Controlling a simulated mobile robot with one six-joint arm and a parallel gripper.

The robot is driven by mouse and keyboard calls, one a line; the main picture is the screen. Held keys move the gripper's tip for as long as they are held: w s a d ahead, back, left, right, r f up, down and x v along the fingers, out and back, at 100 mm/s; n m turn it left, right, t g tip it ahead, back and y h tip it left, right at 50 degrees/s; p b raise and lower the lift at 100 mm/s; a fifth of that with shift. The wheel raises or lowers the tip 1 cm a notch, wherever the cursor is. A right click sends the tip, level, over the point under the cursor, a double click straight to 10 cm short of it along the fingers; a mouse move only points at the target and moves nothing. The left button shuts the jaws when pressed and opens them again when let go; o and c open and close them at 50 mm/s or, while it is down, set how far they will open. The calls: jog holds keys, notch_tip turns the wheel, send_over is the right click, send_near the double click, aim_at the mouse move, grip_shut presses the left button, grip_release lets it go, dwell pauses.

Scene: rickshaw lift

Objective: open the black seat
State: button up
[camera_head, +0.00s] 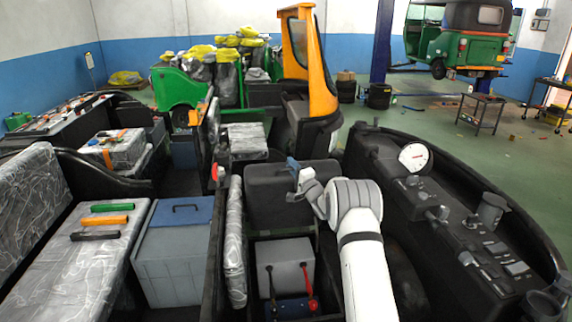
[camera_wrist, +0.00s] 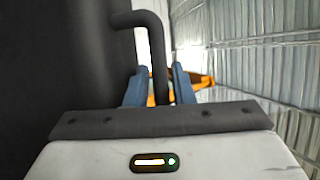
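The black seat (camera_head: 275,205) is a dark block in the middle of the head view, behind an open compartment. I cannot tell whether it is raised or down. My gripper (camera_head: 293,170) is at the seat's top edge, with its blue fingers partly hidden by my white arm. In the wrist view, a bent black handle (camera_wrist: 156,55) runs down between the two blue fingers of my gripper (camera_wrist: 160,88). The fingers stand apart, with gaps on both sides of the handle. Its lower end is hidden behind the gripper body.
A grey battery (camera_head: 286,265) with red and black clamps sits in the compartment before the seat. A grey box with a blue lid (camera_head: 182,210) stands left. A black dashboard (camera_head: 445,225) with a gauge lies right. An orange-framed panel (camera_head: 308,65) rises behind.

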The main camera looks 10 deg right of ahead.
jog(key=shift+w, duration=0.2)
grip_shut()
dwell(0.4)
